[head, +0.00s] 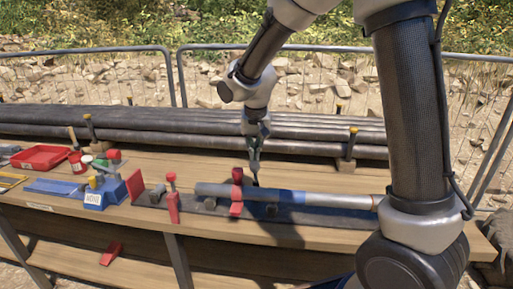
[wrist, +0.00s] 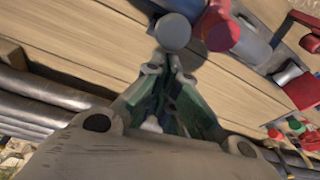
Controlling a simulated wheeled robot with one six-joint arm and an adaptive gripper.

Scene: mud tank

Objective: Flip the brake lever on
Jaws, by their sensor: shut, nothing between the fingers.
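My gripper (head: 256,182) points down above the bench, just behind the pipe (head: 330,198) that lies along the rail. Its green fingers show shut and empty in the wrist view (wrist: 168,68). A grey round-ended part (wrist: 173,32) is just beyond the fingertips there; whether they touch it I cannot tell. A red clamp (head: 237,193) stands around the pipe to the left of the gripper; red also shows in the wrist view (wrist: 218,28). A red upright piece (head: 172,200) with a red knob stands farther left. I cannot tell which part is the brake lever.
A blue labelled box (head: 93,199), a red tray (head: 40,157) and small coloured items crowd the bench's left side. Long dark pipes (head: 190,122) lie behind on posts, with a wire fence beyond. A red wedge (head: 111,253) lies on the lower shelf. Bare planks show behind the rail.

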